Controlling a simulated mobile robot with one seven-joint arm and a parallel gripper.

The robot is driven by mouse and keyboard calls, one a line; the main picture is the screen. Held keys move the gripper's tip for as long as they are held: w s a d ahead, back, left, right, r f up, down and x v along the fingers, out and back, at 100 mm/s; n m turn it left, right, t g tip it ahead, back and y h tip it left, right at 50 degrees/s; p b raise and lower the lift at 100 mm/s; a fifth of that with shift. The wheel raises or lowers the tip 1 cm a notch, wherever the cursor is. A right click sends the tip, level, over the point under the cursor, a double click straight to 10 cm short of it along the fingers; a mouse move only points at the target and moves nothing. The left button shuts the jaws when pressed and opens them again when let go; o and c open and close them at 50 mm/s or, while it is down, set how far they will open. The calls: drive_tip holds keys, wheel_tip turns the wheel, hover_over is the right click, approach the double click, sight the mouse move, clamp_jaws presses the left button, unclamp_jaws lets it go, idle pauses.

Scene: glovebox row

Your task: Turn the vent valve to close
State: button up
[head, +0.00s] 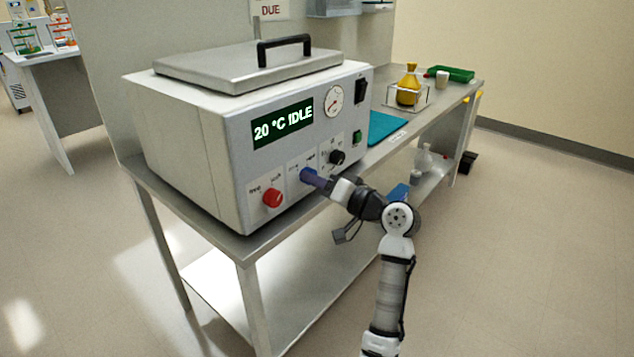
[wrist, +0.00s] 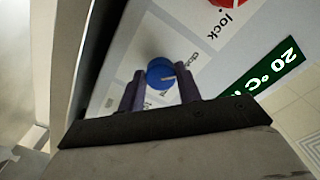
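The vent valve is most likely the blue round knob (head: 307,174) on the front panel of the white and grey oven-like unit (head: 225,140); its label is too small to read surely. In the wrist view the blue knob (wrist: 160,74) has a pale pointer mark towards its lower right. My gripper (head: 318,180) reaches the panel at the knob from the right. In the wrist view the gripper's two fingers (wrist: 160,88) stand on either side of the knob, with a narrow gap showing at the left. The gripper looks open, and contact is not clear.
A red knob (head: 272,197) is left of the blue one and a black knob (head: 337,157) right of it. The display (head: 282,124) reads 20 °C IDLE. A gauge (head: 333,101) and a black switch (head: 361,89) are above. The floor in front is clear.

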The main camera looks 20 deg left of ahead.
drive_tip(key=o, duration=0.4)
drive_tip(key=b+v, duration=0.1)
drive_tip(key=v, duration=1.3)
